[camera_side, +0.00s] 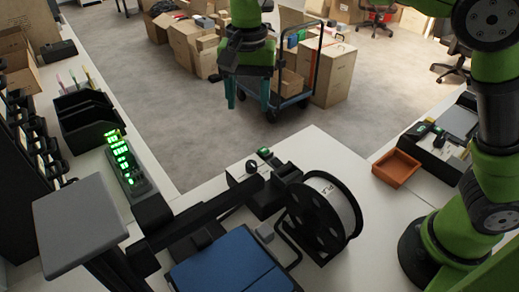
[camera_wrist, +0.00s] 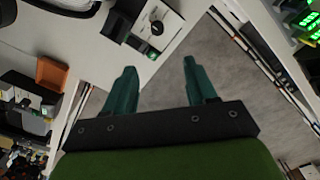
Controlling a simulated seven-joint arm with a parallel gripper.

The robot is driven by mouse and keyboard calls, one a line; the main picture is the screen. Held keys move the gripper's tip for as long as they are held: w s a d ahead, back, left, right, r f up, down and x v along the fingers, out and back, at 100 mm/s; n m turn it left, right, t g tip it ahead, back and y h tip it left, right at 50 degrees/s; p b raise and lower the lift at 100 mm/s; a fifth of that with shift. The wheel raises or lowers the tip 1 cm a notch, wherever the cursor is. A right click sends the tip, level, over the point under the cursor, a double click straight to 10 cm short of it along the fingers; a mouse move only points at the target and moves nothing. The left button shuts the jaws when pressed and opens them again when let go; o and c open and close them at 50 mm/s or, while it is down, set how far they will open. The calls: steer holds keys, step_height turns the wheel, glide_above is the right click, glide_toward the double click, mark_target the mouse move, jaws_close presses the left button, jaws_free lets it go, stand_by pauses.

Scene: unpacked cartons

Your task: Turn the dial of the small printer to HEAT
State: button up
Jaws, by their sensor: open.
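The small printer (camera_side: 205,238) stands at the bottom middle of the side view, with a blue bed, dark frame and a large spool (camera_side: 323,215) on its right. A small box with a pale face and a round black dial (camera_side: 251,167) sits at its far end. The dial also shows in the wrist view (camera_wrist: 157,27), beyond the fingertips. The HEAT mark and the dial's pointer are too small to read. My gripper (camera_side: 247,104) has teal fingers, open and empty, above and beyond the printer, apart from the dial. It also shows in the wrist view (camera_wrist: 158,75).
An orange tray (camera_side: 397,168) lies on the right of the white table. A green-lit panel (camera_side: 124,158) and black bins (camera_side: 85,118) stand on the left. A cart (camera_side: 288,92) with cartons stands on the floor behind my gripper. Bare table lies beyond the spool.

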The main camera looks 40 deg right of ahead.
mark_target(251, 163)
steer(key=f, duration=1.7)
steer(key=shift+s, duration=0.2)
jaws_close()
steer(key=n, duration=0.4)
steer(key=shift+n, duration=2.3)
